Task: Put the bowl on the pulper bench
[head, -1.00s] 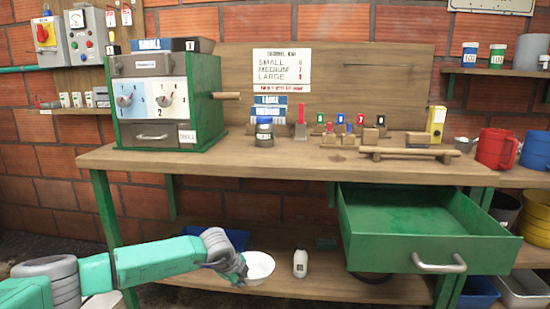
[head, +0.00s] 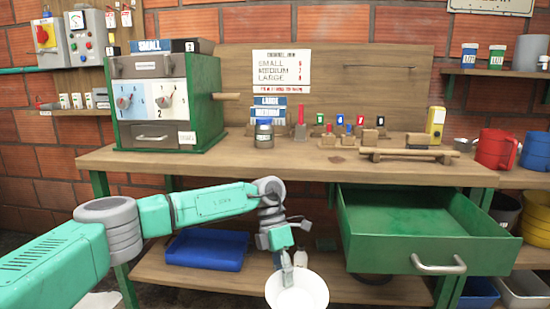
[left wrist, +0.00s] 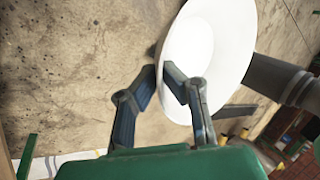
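The white bowl (head: 297,292) is in front of the lower shelf, below the bench top, tilted with its inside facing me. My left gripper (head: 287,273) is shut on its rim. In the left wrist view, the gripper (left wrist: 164,73) has one finger inside the bowl (left wrist: 212,50) and one outside it. The pulper bench (head: 225,160) has a wooden top on green legs. The bowl is in the air, apart from the bench top. My right gripper is not in view.
An open green drawer (head: 425,232) juts out under the bench's right side. A green pulper box (head: 205,105) stands at the left of the top; small blocks and a wooden rail (head: 410,153) are at the right. The front left of the top is clear. A blue tray (head: 207,250) lies below.

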